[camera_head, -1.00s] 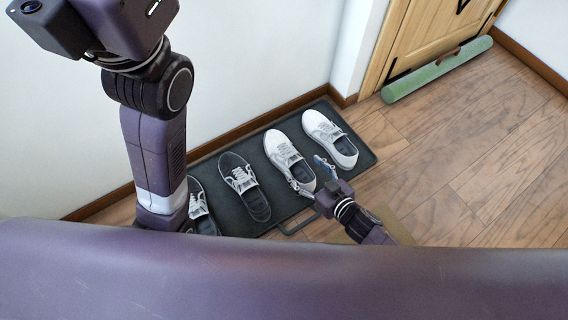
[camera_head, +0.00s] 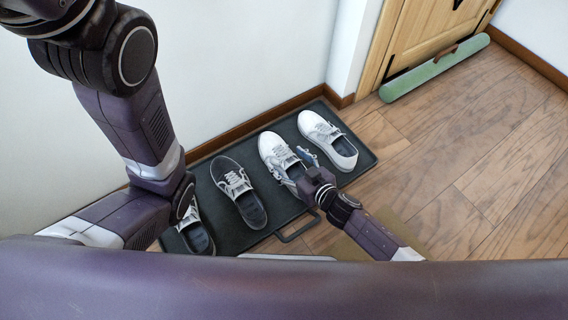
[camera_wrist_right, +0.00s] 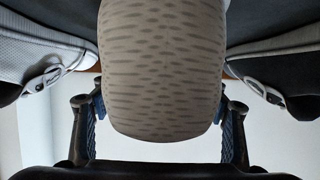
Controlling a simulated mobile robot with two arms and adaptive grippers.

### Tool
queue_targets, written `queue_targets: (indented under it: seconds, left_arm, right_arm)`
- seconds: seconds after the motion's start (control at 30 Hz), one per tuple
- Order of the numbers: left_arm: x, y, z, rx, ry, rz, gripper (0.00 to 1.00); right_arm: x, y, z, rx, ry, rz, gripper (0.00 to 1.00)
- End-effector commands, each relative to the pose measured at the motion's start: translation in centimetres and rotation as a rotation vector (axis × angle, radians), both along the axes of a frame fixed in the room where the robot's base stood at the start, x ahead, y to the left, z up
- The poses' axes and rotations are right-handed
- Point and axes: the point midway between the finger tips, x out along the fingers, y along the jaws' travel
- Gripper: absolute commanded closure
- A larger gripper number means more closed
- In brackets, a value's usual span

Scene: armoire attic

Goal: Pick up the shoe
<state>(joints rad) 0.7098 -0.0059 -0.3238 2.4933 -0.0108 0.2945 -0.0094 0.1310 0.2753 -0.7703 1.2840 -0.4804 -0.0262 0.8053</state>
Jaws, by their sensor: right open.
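Two white shoes stand on a dark tray (camera_head: 275,216): the left white shoe (camera_head: 276,150) and the right white shoe (camera_head: 326,136). Two dark grey shoes with white laces stand to their left: one (camera_head: 238,188) is fully visible, and the far-left one (camera_head: 197,236) is partly hidden by my left arm. My right gripper (camera_head: 292,168) is open at the heel end of the left white shoe, its fingers on either side. In the right wrist view, a pale textured surface (camera_wrist_right: 162,60) fills the middle between the open blue-padded fingers. My left gripper is out of view.
The tray lies on the wooden floor (camera_head: 480,170) against the white wall. A green roll (camera_head: 435,70) lies before a wooden door (camera_head: 425,40). Open floor lies to the right. My left arm fills the left side.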

Motion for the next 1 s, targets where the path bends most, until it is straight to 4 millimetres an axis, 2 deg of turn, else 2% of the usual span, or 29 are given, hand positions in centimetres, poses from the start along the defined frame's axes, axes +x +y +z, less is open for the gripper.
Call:
queue_targets:
  seconds: [0.17,0.27,0.67,1.0]
  left_arm:
    - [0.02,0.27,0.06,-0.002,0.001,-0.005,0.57]
    - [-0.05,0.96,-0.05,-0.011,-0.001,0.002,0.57]
    - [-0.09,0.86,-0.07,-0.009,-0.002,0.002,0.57]
    - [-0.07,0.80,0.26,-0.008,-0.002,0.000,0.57]
  right_arm:
    - [-0.03,-0.01,0.04,-0.001,0.001,0.000,0.33]
    - [-0.04,-0.01,0.04,-0.001,0.001,0.000,0.44]
    - [-0.07,0.00,0.01,0.000,0.001,0.000,0.87]
    - [-0.01,0.06,0.53,0.001,-0.001,0.001,0.87]
